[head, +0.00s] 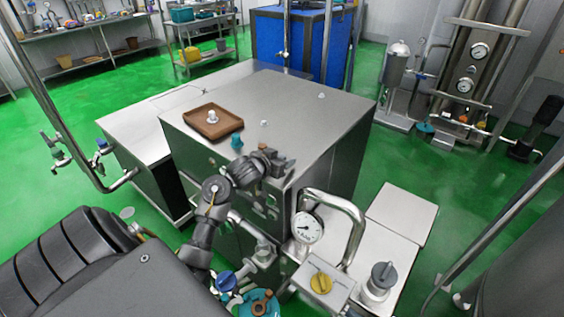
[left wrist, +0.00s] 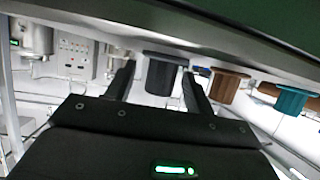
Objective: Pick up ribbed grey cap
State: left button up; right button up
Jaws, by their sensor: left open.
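The ribbed grey cap (left wrist: 160,72) is dark grey with a wider flange. In the left wrist view, which looks upside down, it stands between the two fingers of my left gripper (left wrist: 158,85). The fingers are open on either side of it, and I cannot tell if they touch it. In the head view my left gripper (head: 284,163) is at the near edge of the steel cabinet top, and I cannot make out the grey cap there. My right gripper is not seen.
A brown cap (left wrist: 229,86) and a teal cap (left wrist: 291,100) stand beside the grey one. The steel cabinet top (head: 310,120) also holds a brown tray (head: 228,127) with a white piece (head: 212,117) in it. A pressure gauge (head: 308,228) and pipe rise nearer me.

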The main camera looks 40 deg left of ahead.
pick_arm(q)
jog(key=shift+w+f, duration=0.1)
jog(key=shift+w, duration=0.1)
jog(key=shift+s, duration=0.15)
jog(key=shift+c, duration=0.6)
jog(key=c, duration=0.9)
jog(key=shift+r, duration=0.65)
notch_tip(320, 180, up, 3)
jog(key=shift+s, duration=0.15)
jog(key=r+p+v, duration=0.1)
jog(key=v, duration=0.4)
jog(key=p+v, duration=0.2)
jog(key=v, duration=0.3)
jog(key=w+r+p+v, duration=0.1)
jog(key=p+v, duration=0.1)
jog(key=v, duration=0.4)
jog(key=shift+w+r, duration=0.15)
jog(key=shift+r, duration=0.2)
